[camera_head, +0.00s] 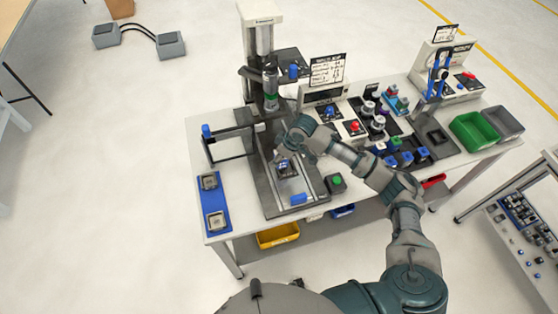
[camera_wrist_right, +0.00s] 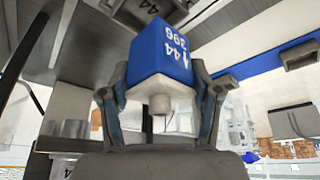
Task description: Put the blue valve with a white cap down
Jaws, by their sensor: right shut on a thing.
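The blue valve with a white cap (camera_wrist_right: 165,55) is between the fingers of my right gripper (camera_wrist_right: 161,92) in the right wrist view. Its blue body shows white printed numbers, and the white cap with a small round stub points toward the wrist. The far end of the body is close to a dark grey surface; I cannot tell whether it touches. In the head view my right gripper (camera_head: 284,152) is low over the grey machine bed, with a bit of blue (camera_head: 285,168) below it. My left gripper is not in view.
The press column (camera_head: 262,60) stands behind the gripper. A blue tray (camera_head: 213,224) with two metal parts lies at the table's left edge. A blue block (camera_head: 299,198) and a green button box (camera_head: 336,182) are near the front. Several valves (camera_head: 378,122) stand to the right.

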